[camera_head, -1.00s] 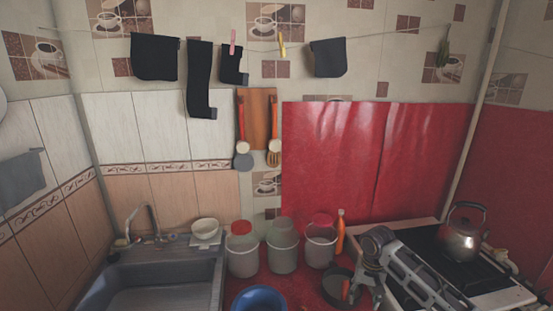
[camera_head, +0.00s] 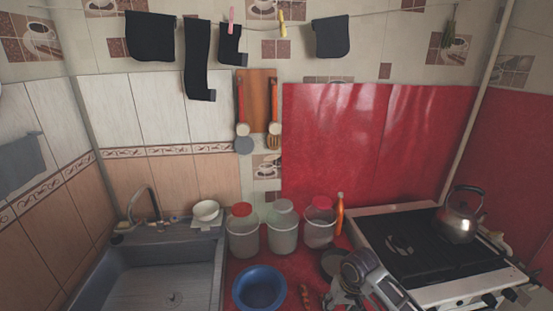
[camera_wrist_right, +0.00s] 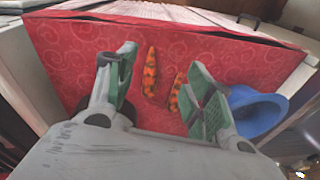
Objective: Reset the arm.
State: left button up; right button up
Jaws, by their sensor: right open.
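My right arm comes in at the bottom right of the head view, with the right gripper (camera_head: 342,298) low over the red counter (camera_head: 278,262), partly cut off by the lower edge. In the right wrist view the gripper (camera_wrist_right: 160,68) has its green-padded fingers wide apart, with nothing held between them. Two orange, dark-spotted long pieces (camera_wrist_right: 150,73) lie on the red cloth beyond and between the fingers. One such piece (camera_head: 305,296) shows in the head view, left of the gripper. My left gripper is not in view.
A blue bowl (camera_head: 259,288) lies left of the gripper. Several translucent buckets (camera_head: 281,237) and an orange bottle (camera_head: 340,213) stand behind. A dark pan (camera_head: 331,262) sits close to my arm. The stove (camera_head: 410,237) with a kettle (camera_head: 460,218) is right; the sink (camera_head: 150,280) is left.

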jog(key=s+a+n+t, duration=0.1)
jog(key=s+a+n, duration=0.15)
jog(key=s, duration=0.55)
jog(key=s+d+r+t, duration=0.2)
jog(key=s+d, duration=0.4)
jog(key=s, duration=0.4)
notch_tip(320, 180, down, 34)
jog(key=s+r+g, duration=0.1)
jog(key=s+g, duration=0.1)
jog(key=s, duration=0.1)
jog(key=s+d+f, duration=0.2)
jog(key=s+f, duration=0.8)
jog(key=s, duration=0.1)
jog(key=s+d+f+g+h, duration=0.1)
jog(key=s+d+f, duration=0.1)
jog(key=s+f, duration=0.9)
jog(key=shift+b, duration=0.45)
